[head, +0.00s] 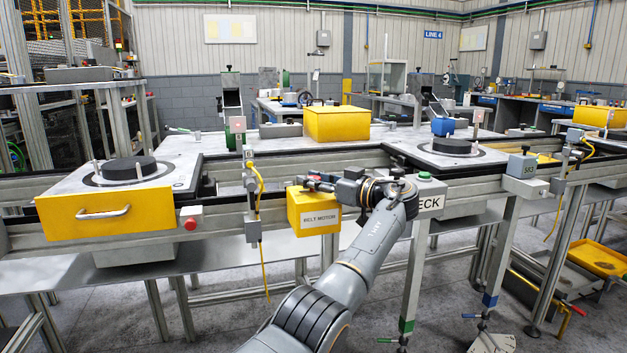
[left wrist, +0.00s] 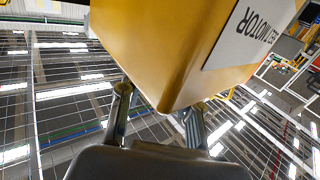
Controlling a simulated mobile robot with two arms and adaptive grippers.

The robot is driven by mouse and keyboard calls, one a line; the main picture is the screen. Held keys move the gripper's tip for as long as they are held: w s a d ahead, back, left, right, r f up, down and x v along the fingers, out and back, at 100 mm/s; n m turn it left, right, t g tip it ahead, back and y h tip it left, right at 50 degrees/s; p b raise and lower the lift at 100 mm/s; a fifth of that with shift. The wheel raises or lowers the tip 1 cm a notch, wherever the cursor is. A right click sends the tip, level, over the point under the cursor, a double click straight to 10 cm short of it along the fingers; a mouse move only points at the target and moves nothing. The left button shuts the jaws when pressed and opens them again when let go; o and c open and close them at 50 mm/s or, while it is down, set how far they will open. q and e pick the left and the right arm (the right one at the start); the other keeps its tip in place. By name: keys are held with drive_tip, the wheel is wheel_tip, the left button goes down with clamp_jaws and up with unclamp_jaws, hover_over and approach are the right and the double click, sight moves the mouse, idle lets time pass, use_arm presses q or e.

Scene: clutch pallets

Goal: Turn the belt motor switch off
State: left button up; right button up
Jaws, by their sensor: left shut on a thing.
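The belt motor switch box (head: 313,213) is yellow with a white BELT MOTOR label and is mounted at the front rail of the conveyor line. My left gripper (head: 318,182) is at the top of this box, reached by my grey arm from below. In the left wrist view the yellow box (left wrist: 165,45) fills the upper middle, its label turned over. The two fingers of my left gripper (left wrist: 158,118) reach up on either side of the box's near edge. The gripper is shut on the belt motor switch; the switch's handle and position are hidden. My right gripper is out of view.
A yellow drawer front (head: 105,214) with a handle and a red button (head: 190,224) are at left. A post with a green button (head: 424,176) and a CHECK sign, partly covered by my arm, stands just right. A yellow cable (head: 260,190) hangs left of the box.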

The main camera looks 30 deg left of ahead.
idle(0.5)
use_arm(q)
drive_tip(key=o, duration=1.1)
drive_tip(key=shift+o, duration=0.2)
drive_tip(key=d, duration=1.2)
drive_tip(key=shift+s, duration=0.2)
